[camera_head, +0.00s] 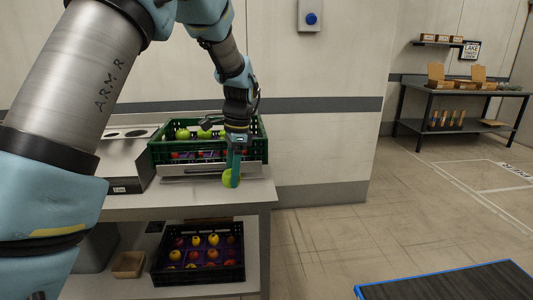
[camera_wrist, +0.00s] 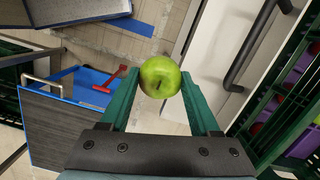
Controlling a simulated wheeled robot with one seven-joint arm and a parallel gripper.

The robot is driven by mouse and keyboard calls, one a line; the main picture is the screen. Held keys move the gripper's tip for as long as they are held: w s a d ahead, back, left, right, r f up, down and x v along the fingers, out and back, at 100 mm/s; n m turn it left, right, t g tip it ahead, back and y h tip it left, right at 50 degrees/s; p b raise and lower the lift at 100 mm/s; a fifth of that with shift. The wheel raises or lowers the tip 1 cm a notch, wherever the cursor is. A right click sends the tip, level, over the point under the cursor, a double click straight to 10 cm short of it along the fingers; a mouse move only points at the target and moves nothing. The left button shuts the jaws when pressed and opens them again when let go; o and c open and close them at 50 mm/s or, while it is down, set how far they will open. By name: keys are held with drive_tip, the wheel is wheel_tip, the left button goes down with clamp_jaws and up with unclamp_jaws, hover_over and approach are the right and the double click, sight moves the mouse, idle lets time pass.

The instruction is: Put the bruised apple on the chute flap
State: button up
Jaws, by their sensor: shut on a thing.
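My gripper (camera_head: 233,173) is shut on a green apple (camera_head: 228,179), held above the front edge of the bench, in front of the green crate (camera_head: 208,158). In the wrist view the apple (camera_wrist: 160,77) sits between the tips of my two green fingers (camera_wrist: 159,84). I see its dark stem hollow; I cannot make out a clear bruise. A pale metal panel with a dark bar handle (camera_wrist: 247,47) lies to the right of the apple; it also shows in front of the crate (camera_head: 190,171). I cannot tell for sure whether this panel is the chute flap.
The green crate holds several green and red apples. A metal box (camera_head: 126,160) stands left of it. A dark crate of apples (camera_head: 198,278) and a small wooden box (camera_head: 128,264) are on the lower shelf. A blue-edged dark surface (camera_head: 450,284) is at lower right. The floor between is clear.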

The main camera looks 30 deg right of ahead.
drive_tip(key=w+a+f+n, duration=0.2)
drive_tip(key=a+f+n, duration=0.3)
drive_tip(key=a, duration=0.7)
drive_tip(key=w+a+f+n+g+h, duration=0.1)
drive_tip(key=w+a+f+n, duration=0.1)
drive_tip(key=a+f+n, duration=0.3)
drive_tip(key=w+a+f+n+g, duration=0.1)
drive_tip(key=a+f+n, duration=0.5)
drive_tip(key=a, duration=1.3)
drive_tip(key=w+n, duration=0.1)
drive_tip(key=n, duration=0.3)
drive_tip(key=shift+w+a+h, duration=0.3)
drive_tip(key=shift+a+h, duration=0.1)
drive_tip(key=shift+a, duration=0.1)
